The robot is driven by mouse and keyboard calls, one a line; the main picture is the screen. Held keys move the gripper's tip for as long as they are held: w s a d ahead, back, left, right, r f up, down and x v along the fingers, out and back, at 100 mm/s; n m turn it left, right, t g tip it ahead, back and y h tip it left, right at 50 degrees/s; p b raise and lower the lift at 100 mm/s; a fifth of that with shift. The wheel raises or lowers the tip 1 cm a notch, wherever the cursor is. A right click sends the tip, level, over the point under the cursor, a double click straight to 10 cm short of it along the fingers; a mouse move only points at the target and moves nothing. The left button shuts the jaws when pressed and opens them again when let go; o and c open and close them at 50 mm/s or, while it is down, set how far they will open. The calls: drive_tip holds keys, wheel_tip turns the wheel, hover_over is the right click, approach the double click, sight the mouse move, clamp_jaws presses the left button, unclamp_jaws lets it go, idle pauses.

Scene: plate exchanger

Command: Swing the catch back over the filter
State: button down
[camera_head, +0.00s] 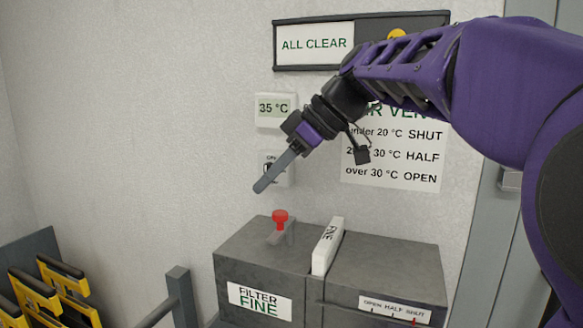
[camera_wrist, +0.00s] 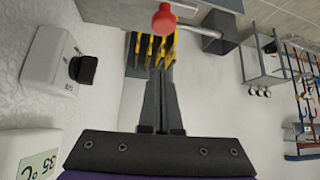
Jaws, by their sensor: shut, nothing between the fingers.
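The catch (camera_head: 280,234) is a short grey lever with a red knob (camera_head: 280,216) on top of the grey metal box. It lies to the left of the filter (camera_head: 328,248), not over it. The filter is a white slab marked FINE, standing up out of a slot in the box top. My gripper (camera_head: 262,187) is shut and empty, above and slightly left of the red knob and clear of it. The red knob also shows in the wrist view (camera_wrist: 164,20), beyond my fingertips. The filter cannot be made out there.
The grey box (camera_head: 233,262) carries a FILTER FINE label and an OPEN HALF SHUT scale (camera_head: 395,308). A 35 °C display (camera_head: 274,108) and a switch (camera_wrist: 83,69) are on the wall behind. A yellow-and-black rack (camera_head: 50,290) stands at lower left. The air above the box's left is free.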

sight(275, 212)
drive_tip(key=shift+d+f, duration=0.3)
drive_tip(key=shift+f, duration=0.7)
drive_tip(key=shift+d+f, duration=0.25)
drive_tip(key=shift+f, duration=0.75)
